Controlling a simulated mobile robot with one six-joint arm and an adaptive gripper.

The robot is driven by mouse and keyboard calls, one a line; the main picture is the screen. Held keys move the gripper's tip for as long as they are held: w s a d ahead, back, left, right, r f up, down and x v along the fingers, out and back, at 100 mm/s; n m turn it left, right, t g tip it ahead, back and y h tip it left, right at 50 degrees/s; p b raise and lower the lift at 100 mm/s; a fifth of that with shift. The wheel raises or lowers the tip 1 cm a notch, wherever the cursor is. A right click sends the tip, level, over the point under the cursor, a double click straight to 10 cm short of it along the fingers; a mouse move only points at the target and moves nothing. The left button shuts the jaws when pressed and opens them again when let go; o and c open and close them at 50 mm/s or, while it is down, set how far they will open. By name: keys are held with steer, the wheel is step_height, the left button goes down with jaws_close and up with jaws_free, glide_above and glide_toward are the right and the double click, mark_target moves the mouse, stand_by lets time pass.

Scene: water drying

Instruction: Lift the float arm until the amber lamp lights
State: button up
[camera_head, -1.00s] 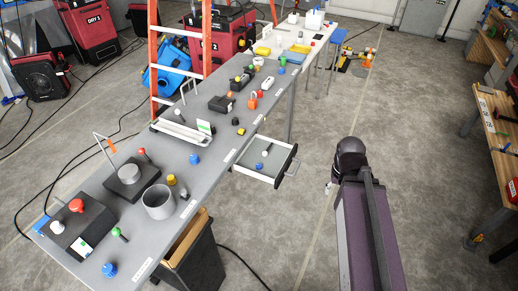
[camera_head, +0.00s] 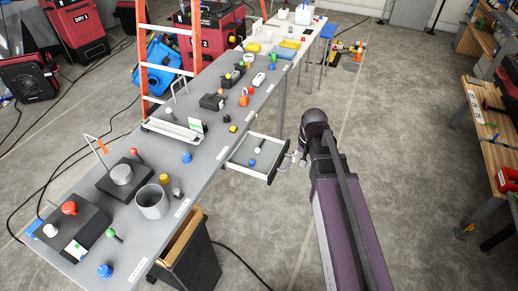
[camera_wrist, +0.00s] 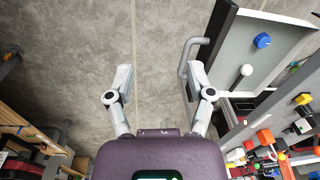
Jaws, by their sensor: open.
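I cannot surely pick out the float arm or the amber lamp. A thin bent rod with an orange piece (camera_head: 103,147) rises at the left edge of the grey bench, by a dark base with a metal cylinder (camera_head: 121,174) and a red-ball lever (camera_head: 134,152). A white tray (camera_head: 172,130) with an upright hoop lies farther along. My gripper (camera_wrist: 158,80) is open and empty over the floor. In the wrist view its right finger is close beside the drawer handle (camera_wrist: 188,62); contact is unclear. In the head view my arm partly hides the gripper.
An open drawer (camera_head: 235,163) juts from the bench, holding a blue knob (camera_head: 252,163) and a white-ball lever. A grey cup (camera_head: 152,203) and several knobs stand on the bench. An orange ladder (camera_head: 142,60) stands behind it.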

mark_target(258, 149)
steer(key=w+a+r+m+y, duration=0.1)
steer(key=w+a+m, duration=0.3)
steer(key=w+a, duration=1)
steer(key=shift+w+a+r+t+p, duration=0.15)
steer(key=shift+w+a+t+p, duration=0.15)
steer(key=shift+a+p, duration=0.1)
steer(key=shift+f, duration=0.2)
steer(key=f+b, duration=0.4)
steer(key=w+a+f+b, duration=0.1)
steer(key=f+b, duration=0.3)
steer(key=b, duration=0.1)
steer(key=a+f+b, duration=0.1)
steer(key=f+b, duration=0.3)
steer(key=f, duration=0.1)
steer(key=shift+w+a+f+b, duration=0.1)
steer(key=shift+w+b, duration=0.05)
steer(key=shift+b, duration=0.15)
jaws_close()
